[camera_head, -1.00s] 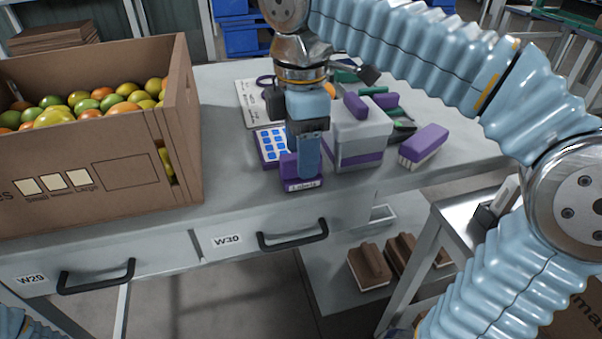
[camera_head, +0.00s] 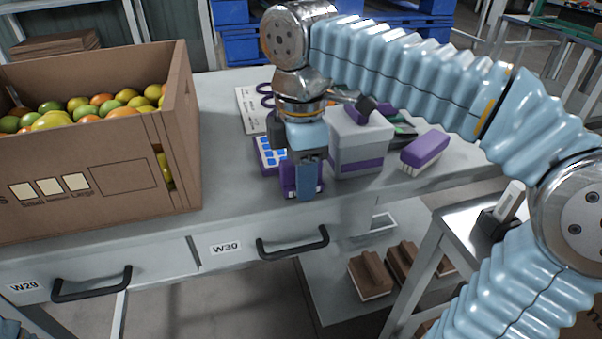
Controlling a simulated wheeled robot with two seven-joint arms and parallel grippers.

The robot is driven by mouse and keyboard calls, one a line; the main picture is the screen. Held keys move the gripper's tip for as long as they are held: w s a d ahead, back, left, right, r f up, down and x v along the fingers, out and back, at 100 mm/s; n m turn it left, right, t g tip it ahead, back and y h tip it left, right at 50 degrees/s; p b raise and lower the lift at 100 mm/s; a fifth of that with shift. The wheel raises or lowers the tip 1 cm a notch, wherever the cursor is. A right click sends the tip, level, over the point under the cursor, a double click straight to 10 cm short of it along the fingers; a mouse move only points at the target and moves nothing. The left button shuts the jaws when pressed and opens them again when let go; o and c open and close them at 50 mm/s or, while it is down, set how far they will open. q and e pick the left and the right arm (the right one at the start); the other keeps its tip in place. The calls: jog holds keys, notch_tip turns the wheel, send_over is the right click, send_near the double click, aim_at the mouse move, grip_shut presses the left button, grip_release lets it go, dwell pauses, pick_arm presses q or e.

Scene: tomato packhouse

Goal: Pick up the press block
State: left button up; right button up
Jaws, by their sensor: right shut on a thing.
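My right gripper (camera_head: 305,192) points down at the front of the table and is shut on a small purple holder (camera_head: 287,183). Its fingers cover most of the holder, so the exact grip is hidden. The holder seems to rest on the tabletop. Brown blocks with raised grips, which may be press blocks, lie on the lower shelf; the nearest (camera_head: 370,272) is well below and right of the gripper. I cannot tell for sure which thing is the press block. My left gripper is out of view.
A cardboard box (camera_head: 90,185) of tomatoes stands on the left. A grey and purple box (camera_head: 358,140) stands close right of the gripper, with a purple brush (camera_head: 425,151) beyond. A keypad (camera_head: 268,153) lies behind-left. Drawer handles (camera_head: 292,245) jut out below.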

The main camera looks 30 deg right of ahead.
jog(key=shift+r, duration=0.5)
notch_tip(320, 180, up, 3)
jog(key=shift+a+f+p, duration=0.1)
jog(key=shift+p, duration=0.55)
jog(key=s+a+r+p, duration=0.2)
jog(key=s+a+r, duration=0.6)
jog(key=s, duration=0.3)
jog(key=shift+a+r, duration=0.25)
jog(key=shift+r, duration=0.35)
